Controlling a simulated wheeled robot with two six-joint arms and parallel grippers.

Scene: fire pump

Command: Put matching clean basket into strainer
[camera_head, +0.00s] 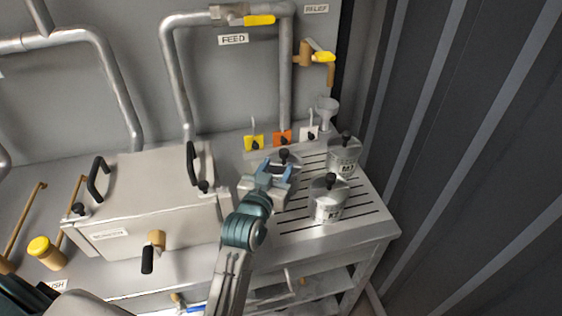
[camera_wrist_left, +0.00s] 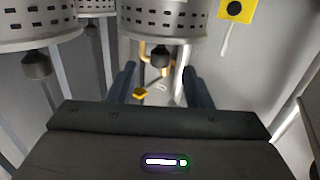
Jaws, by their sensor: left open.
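Three grey metal baskets with black top knobs stand on the slotted rack. The near basket (camera_head: 328,208) and the right basket (camera_head: 343,160) carry labels too small to read surely. The third basket (camera_head: 286,156) is partly hidden behind my left gripper (camera_head: 276,171). In the left wrist view, the left gripper (camera_wrist_left: 160,85) is open. A perforated basket (camera_wrist_left: 163,20) shows ahead, its black knob between the finger lines; contact is not visible. Another basket (camera_wrist_left: 35,22) is at left. The strainer box (camera_head: 150,205) has a closed lid with two black handles. My right gripper is not in view.
The slotted rack (camera_head: 372,215) has free room at its front right. Yellow, orange and white tags (camera_head: 283,137) line its back, beside a small funnel (camera_head: 326,112). Pipes with a yellow-handled valve (camera_head: 258,20) rise behind. A dark ribbed wall (camera_head: 470,160) bounds the right side.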

